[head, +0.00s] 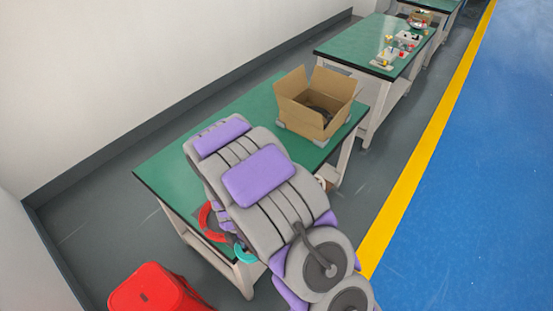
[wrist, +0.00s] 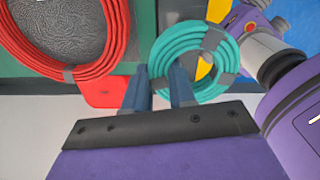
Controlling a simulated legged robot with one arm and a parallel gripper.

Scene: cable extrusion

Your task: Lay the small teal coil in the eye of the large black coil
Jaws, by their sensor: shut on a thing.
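The small teal coil (wrist: 188,34) hangs in the jaws of my gripper (wrist: 160,82) in the wrist view. The two fingers are shut on its near left side. In the head view the teal coil (head: 243,255) shows partly, low beside my arm near the table's front corner; my arm hides the gripper there. A black coil (head: 322,112) shows partly inside the open cardboard box (head: 298,119) on the green table (head: 160,168). The box walls hide most of it, and its eye cannot be made out.
A red coil (head: 206,216) is at the table's front edge, close to the teal coil; it also shows in the wrist view (wrist: 118,30). The box flaps stand up and outward. A red bin (head: 150,288) is at the lower left. More tables with small items stand behind.

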